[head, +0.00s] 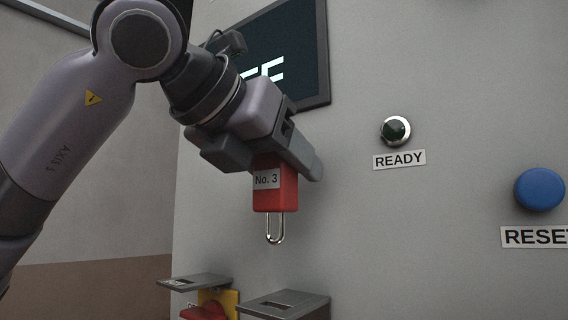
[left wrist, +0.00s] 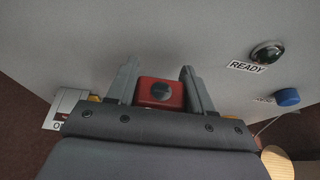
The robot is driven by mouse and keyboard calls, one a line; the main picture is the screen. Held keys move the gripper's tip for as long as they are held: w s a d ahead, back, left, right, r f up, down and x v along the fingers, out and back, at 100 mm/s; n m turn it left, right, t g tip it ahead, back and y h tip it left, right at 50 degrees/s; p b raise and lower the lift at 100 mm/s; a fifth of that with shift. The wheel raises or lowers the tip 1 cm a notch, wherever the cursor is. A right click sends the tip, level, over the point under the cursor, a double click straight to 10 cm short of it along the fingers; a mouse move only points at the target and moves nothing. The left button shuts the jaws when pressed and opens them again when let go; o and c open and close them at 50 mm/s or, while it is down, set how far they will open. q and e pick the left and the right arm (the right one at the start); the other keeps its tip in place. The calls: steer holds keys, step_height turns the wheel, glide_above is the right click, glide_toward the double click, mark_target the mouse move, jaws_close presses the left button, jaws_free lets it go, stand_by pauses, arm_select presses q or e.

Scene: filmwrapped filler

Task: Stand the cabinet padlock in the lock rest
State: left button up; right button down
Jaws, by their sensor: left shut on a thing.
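The red cabinet padlock (head: 275,192), labelled "No. 3", hangs upright with its steel shackle pointing down. My left gripper (head: 283,160) is shut on its upper end and holds it in front of the grey panel, clear of anything below. In the left wrist view the padlock (left wrist: 160,92) sits between the two fingers of my left gripper (left wrist: 160,85), its round keyhole face showing. Two grey slotted ledges stand out from the panel below: a nearer one (head: 284,304) almost under the padlock and one (head: 194,281) to its left. I cannot tell which is the lock rest. My right gripper is out of view.
A dark screen (head: 300,60) is behind my arm. A green READY lamp (head: 395,130) and a blue RESET button (head: 539,189) stick out at the right.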

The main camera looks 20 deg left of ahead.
mark_target(273, 239)
arm_select(q)
steer(key=shift+f+b, duration=4.05)
steer(key=shift+f, duration=0.45)
steer(key=shift+f+b, duration=0.3)
steer(key=o, duration=1.3)
steer(key=shift+o, duration=0.2)
